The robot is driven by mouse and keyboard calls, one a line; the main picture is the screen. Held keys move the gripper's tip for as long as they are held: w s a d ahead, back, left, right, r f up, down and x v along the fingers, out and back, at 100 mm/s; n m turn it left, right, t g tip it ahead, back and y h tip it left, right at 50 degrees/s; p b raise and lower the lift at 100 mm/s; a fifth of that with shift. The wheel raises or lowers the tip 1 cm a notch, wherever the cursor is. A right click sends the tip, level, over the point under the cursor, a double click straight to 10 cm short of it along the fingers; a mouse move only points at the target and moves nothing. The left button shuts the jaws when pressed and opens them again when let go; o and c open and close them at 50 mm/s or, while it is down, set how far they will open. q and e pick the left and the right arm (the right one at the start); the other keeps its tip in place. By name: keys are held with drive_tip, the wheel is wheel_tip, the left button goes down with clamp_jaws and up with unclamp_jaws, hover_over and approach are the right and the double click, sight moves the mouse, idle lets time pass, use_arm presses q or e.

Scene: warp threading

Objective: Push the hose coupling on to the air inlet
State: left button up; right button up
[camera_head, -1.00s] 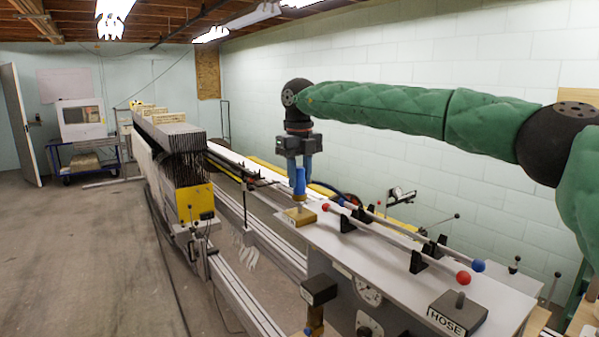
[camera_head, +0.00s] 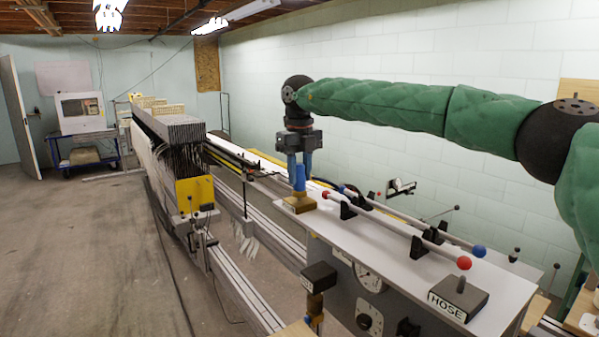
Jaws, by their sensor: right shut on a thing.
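The blue hose coupling (camera_head: 300,178) stands upright at the far left end of the grey-topped machine bench. My right gripper (camera_head: 300,174) points straight down and is shut on it, one finger on each side. Directly below is the brass block of the air inlet (camera_head: 299,205). The coupling's lower end sits at the top of this block, with no gap that I can see between them. The inlet's stub is hidden, and I cannot tell how deep the coupling sits. My left gripper is not in view.
Two rods with red and blue ball ends (camera_head: 464,262) lie on black supports along the bench top (camera_head: 400,270). A dark block labelled HOSE (camera_head: 458,299) stands at the near right. A loom frame with a yellow plate (camera_head: 194,191) stands to the left.

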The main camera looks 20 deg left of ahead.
drive_tip(key=shift+f+b, duration=0.45)
drive_tip(key=shift+f, duration=0.1)
idle(0.4)
drive_tip(key=o, duration=0.9)
